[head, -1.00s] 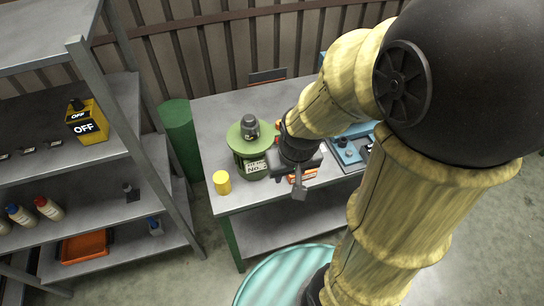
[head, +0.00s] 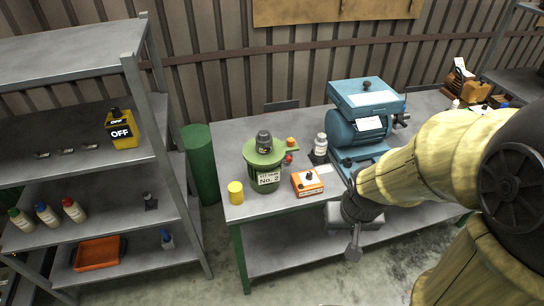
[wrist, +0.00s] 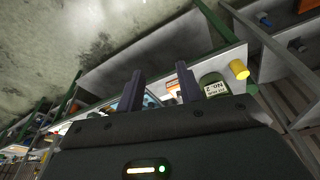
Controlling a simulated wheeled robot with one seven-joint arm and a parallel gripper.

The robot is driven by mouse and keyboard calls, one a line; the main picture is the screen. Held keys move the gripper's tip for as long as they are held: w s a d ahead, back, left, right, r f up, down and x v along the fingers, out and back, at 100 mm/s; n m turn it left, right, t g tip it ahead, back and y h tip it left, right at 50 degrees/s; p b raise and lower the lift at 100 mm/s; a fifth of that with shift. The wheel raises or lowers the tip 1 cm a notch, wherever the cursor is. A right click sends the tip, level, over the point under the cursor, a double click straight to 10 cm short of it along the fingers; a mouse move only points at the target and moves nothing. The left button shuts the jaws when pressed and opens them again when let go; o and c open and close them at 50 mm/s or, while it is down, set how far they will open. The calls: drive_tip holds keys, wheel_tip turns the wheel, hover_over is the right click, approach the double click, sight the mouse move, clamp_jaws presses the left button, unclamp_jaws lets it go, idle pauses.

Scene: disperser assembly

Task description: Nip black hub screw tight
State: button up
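I cannot single out the black hub screw for certain. A dark grey-black knobbed cap (head: 264,141) stands on top of the green pot labelled No. 2 (head: 266,177), left of centre on the bench. Small black knobs show on the blue machine (head: 358,128) and on the orange box (head: 306,183). My gripper (head: 353,254) hangs in front of the bench's front edge, right of the green pot and apart from it. In the wrist view my gripper (wrist: 160,82) has its two dark fingers spread with nothing between them. The pot (wrist: 212,87) shows beyond the right finger.
The grey bench (head: 235,143) also holds a yellow cylinder (head: 235,193) and a white bottle (head: 320,144). A grey shelf rack (head: 75,145) stands at the left, with a yellow OFF box (head: 121,130). A green drum (head: 201,165) stands between rack and bench.

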drive_tip(key=shift+o, duration=0.4)
drive_tip(key=shift+o, duration=0.4)
drive_tip(key=shift+w+f, duration=0.1)
drive_tip(key=shift+w, duration=0.05)
drive_tip(key=w+a+f+n+t+y+b, duration=0.2)
drive_tip(key=w+a+f+n+t+b, duration=0.1)
drive_tip(key=w+a+f+t+b, duration=0.2)
drive_tip(key=w+a+f+n+t+y+b, duration=0.2)
drive_tip(key=w+a+f+t+b, duration=0.3)
drive_tip(key=w+a+t+b, duration=0.4)
drive_tip(key=w+n+b, duration=0.1)
drive_tip(key=w, duration=0.4)
drive_tip(key=shift+n+t+y, duration=0.3)
drive_tip(key=shift+t, duration=0.1)
drive_tip(key=shift+f, duration=0.1)
